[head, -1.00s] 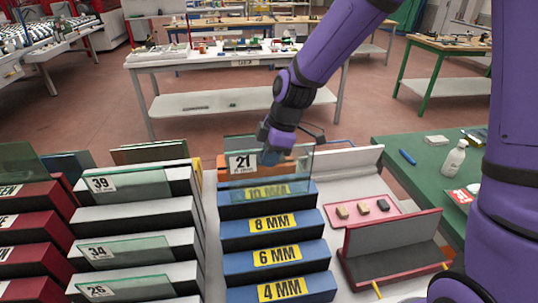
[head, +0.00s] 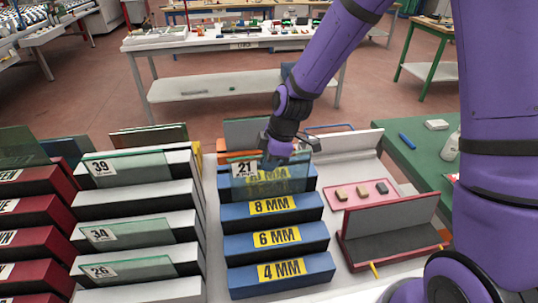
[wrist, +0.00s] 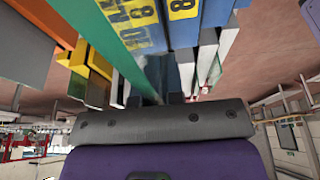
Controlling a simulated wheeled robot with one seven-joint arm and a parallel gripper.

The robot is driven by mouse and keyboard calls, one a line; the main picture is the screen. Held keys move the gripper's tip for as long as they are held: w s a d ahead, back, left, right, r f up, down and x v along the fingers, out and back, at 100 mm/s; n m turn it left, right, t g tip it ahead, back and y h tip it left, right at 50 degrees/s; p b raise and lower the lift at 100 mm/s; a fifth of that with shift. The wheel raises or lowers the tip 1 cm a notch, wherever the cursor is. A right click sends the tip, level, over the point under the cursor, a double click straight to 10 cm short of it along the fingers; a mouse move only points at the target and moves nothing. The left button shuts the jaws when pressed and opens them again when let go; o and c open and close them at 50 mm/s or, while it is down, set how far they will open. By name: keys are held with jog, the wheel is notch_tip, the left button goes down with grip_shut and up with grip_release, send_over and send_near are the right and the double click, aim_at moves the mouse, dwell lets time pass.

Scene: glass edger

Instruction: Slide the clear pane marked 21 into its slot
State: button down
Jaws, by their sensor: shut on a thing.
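The clear pane marked 21 (head: 295,181) is upright, its white label at its upper left. My gripper (head: 276,157) is shut on its upper edge. The pane's lower part overlaps the yellow 10 MM label of the blue stepped rack (head: 232,238), which shows through the glass. I cannot tell whether its bottom edge touches the rack or is in a slot. In the wrist view the pane's green edge (wrist: 103,38) runs past my gripper (wrist: 160,97), whose fingertips are mostly hidden. Lower blue steps read 8 MM, 6 MM and 4 MM.
Left of the blue rack, a white-topped black rack (head: 160,234) holds panes marked 39, 34 and 26. To the right are a pink tray (head: 379,202) with small blocks and a grey angled holder (head: 390,232). A green table (head: 420,150) stands farther right.

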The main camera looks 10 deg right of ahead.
jog(key=shift+f, duration=2.25)
jog(key=shift+f, duration=0.4)
jog(key=c, duration=1.2)
grip_release()
jog(key=shift+o, duration=0.2)
jog(key=v, duration=1.1)
